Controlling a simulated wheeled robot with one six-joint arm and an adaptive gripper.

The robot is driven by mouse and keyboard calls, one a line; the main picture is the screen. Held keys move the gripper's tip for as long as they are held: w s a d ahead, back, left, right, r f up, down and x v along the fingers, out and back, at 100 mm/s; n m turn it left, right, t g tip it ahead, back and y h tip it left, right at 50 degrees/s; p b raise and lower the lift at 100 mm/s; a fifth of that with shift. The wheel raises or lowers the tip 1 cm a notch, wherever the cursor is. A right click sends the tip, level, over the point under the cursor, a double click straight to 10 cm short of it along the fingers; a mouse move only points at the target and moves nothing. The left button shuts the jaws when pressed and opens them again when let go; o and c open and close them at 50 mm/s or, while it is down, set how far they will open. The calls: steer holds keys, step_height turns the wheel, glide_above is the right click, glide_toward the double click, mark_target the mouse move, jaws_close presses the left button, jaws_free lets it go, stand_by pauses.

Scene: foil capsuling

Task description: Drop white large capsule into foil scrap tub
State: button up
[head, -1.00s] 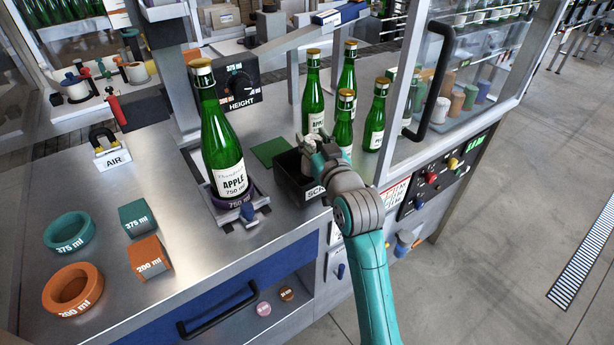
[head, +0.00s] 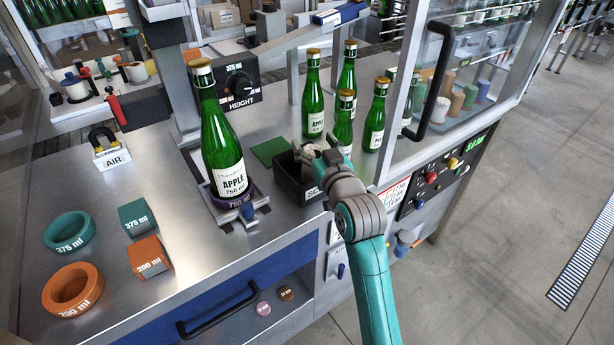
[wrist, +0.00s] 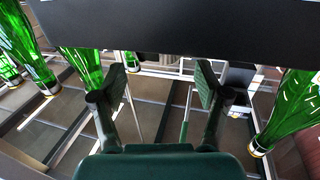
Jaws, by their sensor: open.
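The foil scrap tub (head: 291,182) is a black open box on the steel bench, right of the large APPLE bottle. My gripper (head: 310,152) is over the tub's right side, close to its rim. In the wrist view my gripper (wrist: 162,84) has its two fingers spread wide, with no capsule visible between them. A pale patch shows at the gripper's end in the head view; I cannot tell whether it is the white large capsule or part of the fingers. The inside of the tub is mostly hidden.
The 750 ml bottle (head: 222,145) stands in its holder left of the tub. Several green bottles (head: 344,120) stand just behind my gripper. A green pad (head: 275,150) lies behind the tub. A glazed cabinet (head: 470,75) with coloured capsule stacks is at right.

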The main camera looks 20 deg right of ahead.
steer(key=s, duration=1.1)
steer(key=shift+d, duration=0.3)
steer(key=s+f+m+g+h, duration=0.1)
steer(key=s+f+g, duration=0.1)
steer(key=s+f, duration=1.55)
steer(key=s+f+g, duration=0.1)
steer(key=s+f, duration=0.1)
steer(key=s, duration=2.2)
steer(key=shift+a, duration=0.35)
steer(key=shift+s+f, duration=0.1)
steer(key=shift+s, duration=0.05)
